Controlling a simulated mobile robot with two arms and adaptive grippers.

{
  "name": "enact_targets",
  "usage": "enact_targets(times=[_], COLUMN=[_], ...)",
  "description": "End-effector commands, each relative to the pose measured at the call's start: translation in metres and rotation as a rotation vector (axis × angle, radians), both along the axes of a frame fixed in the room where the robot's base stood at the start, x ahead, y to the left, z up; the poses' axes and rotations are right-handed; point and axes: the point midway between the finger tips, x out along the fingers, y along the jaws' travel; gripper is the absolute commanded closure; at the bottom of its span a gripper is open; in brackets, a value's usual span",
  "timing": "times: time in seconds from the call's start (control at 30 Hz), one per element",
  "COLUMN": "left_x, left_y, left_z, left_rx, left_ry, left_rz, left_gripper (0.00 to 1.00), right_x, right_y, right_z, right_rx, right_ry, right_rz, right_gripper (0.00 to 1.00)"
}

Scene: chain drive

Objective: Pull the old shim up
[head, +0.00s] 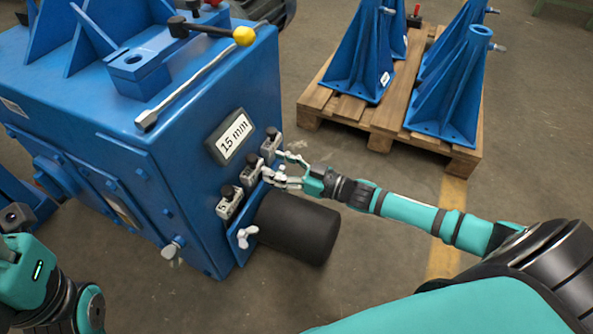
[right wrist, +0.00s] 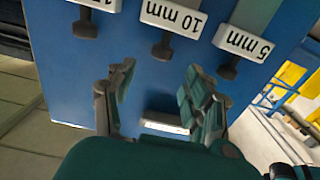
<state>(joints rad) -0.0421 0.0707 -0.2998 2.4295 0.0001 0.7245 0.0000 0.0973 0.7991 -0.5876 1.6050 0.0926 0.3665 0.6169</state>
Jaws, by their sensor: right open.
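My right gripper (head: 279,166) is open at the side of the blue machine, beside the row of shims. In the right wrist view the two fingers of this gripper (right wrist: 152,98) stand apart with nothing between their tips. Three pale shim blocks with black knobs show: a 5 mm block (right wrist: 242,44), a 10 mm block (right wrist: 172,17) and one partly cut off (right wrist: 98,3). A pale bar (right wrist: 165,124) lies low between the fingers against the blue face; I cannot tell whether it is the old shim. My left arm shows at the lower left, its gripper out of view.
A sign reading 15 mm (head: 232,137) is on the blue machine (head: 130,155). A black cylinder (head: 297,228) sticks out below the gripper. A pallet (head: 385,125) with blue brackets stands at the back right. Floor between is clear.

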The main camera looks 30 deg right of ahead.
Motion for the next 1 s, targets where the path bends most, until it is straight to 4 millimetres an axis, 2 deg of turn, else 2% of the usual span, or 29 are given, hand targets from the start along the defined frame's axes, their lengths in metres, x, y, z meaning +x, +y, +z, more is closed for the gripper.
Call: enact_targets(times=[0.1,0.33,1.0], left_x=[0.000,0.000,0.000], left_y=[0.000,0.000,0.000], left_z=[0.000,0.000,0.000], left_rx=[0.000,0.000,0.000], left_ry=[0.001,0.001,0.002], left_rz=[0.000,0.000,0.000], left_gripper=[0.60,0.60,0.60], right_x=[-0.022,-0.045,-0.051], right_y=[-0.017,-0.036,-0.036], right_z=[-0.002,0.000,0.003], right_rx=[0.000,0.001,0.008], right_ry=[0.005,0.001,-0.007], right_rz=[-0.001,0.000,0.003], right_gripper=[0.48,0.48,0.48])
